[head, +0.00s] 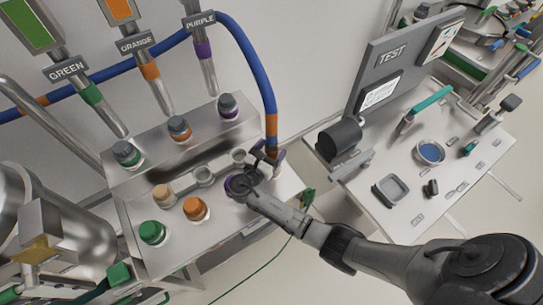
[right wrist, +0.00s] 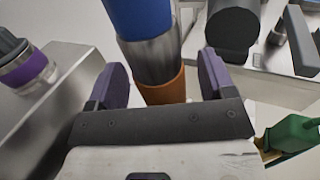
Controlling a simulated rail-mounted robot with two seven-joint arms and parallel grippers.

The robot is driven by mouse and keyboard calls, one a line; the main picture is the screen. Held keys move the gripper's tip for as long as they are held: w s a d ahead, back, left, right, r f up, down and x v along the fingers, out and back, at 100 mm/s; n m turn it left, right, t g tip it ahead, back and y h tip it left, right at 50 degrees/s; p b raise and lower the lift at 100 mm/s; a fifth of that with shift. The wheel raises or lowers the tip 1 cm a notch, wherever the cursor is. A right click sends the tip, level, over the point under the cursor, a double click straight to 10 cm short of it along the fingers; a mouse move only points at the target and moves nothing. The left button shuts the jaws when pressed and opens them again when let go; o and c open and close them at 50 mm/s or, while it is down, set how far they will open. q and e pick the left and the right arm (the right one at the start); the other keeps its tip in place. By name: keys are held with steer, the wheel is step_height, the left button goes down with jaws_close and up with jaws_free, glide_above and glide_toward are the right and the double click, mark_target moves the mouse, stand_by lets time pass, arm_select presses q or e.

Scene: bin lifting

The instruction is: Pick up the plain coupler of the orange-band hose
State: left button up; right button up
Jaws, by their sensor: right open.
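The blue hose (head: 245,50) runs across the wall and hangs down at its right end, where an orange band (head: 271,123) and a metal coupler sit. In the right wrist view the hose (right wrist: 140,15) leads into a metal sleeve (right wrist: 151,60) and an orange band (right wrist: 165,88). My right gripper (head: 266,160) is at this hanging end. Its two purple-padded fingers (right wrist: 162,78) stand on either side of the hose end, open, with a visible gap on each side. The lowest part of the hose end is hidden behind the gripper body. My left gripper is not in view.
A metal bench (head: 150,190) left of my right gripper carries several coloured caps and ports. Labelled green, orange and purple pipes (head: 205,65) rise behind it. A white table (head: 440,200) with a TEST panel (head: 392,55) and a dark cylinder (head: 340,137) stands to the right.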

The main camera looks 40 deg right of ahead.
mark_target(268, 147)
steer(key=shift+d, duration=0.25)
steer(key=shift+a, duration=0.1)
steer(key=shift+c, duration=0.7)
steer(key=c, duration=1)
steer(key=shift+r, duration=0.55)
step_height(268, 147, up, 3)
steer(key=shift+r+p, duration=0.2)
steer(key=shift+p, duration=0.15)
steer(key=s+a+r, duration=0.1)
steer(key=s+r, duration=0.1)
steer(key=s, duration=0.1)
steer(key=s+a+r+p, duration=0.1)
steer(key=s+a+r, duration=0.1)
steer(key=s, duration=0.2)
steer(key=s+a+r, duration=0.1)
steer(key=s+r, duration=0.1)
steer(key=s, duration=0.1)
steer(key=shift+s+a+r, duration=0.25)
steer(key=shift+s+a, duration=0.05)
